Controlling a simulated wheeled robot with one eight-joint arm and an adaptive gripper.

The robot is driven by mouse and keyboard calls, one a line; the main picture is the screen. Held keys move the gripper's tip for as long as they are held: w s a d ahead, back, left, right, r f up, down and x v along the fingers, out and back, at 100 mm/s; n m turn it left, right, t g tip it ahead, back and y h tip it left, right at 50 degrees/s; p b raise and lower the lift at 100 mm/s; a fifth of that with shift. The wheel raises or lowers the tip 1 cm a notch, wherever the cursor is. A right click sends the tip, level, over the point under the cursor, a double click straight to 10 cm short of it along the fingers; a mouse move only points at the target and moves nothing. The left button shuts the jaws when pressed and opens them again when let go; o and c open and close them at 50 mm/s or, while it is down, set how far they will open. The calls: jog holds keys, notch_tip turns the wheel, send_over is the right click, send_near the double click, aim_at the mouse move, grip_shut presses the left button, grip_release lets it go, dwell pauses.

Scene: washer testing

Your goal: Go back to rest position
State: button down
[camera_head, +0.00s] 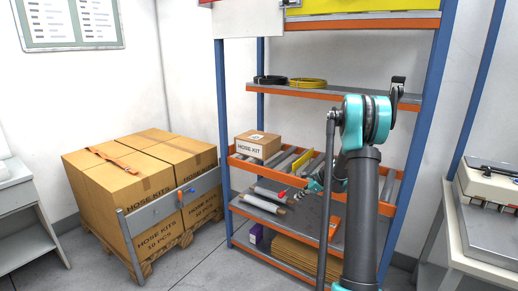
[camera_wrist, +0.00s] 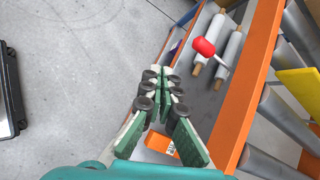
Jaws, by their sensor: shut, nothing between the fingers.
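My gripper (camera_wrist: 161,80) shows in the wrist view with its green and black fingers drawn together and nothing between them. It hangs over the front orange edge of a shelf (camera_wrist: 262,75) and the grey floor. In the head view my arm reaches up and bends down toward the shelving rack, and my gripper (camera_head: 316,182) is small and partly hidden behind the arm, near the roller shelf.
Cartons (camera_head: 140,180) stand on a pallet to the left. A table with a grey machine (camera_head: 490,205) stands at the right. Open floor lies between pallet and rack.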

jog(key=s+a+r+n+h, duration=0.25)
jog(key=s+r+n, duration=0.3)
jog(key=s, duration=0.65)
jog(key=s+f+n+h, duration=0.2)
jog(key=s+n, duration=1.3)
jog(key=s, duration=1.5)
jog(key=shift+s+a+h, duration=0.35)
jog(key=shift+h, duration=0.4)
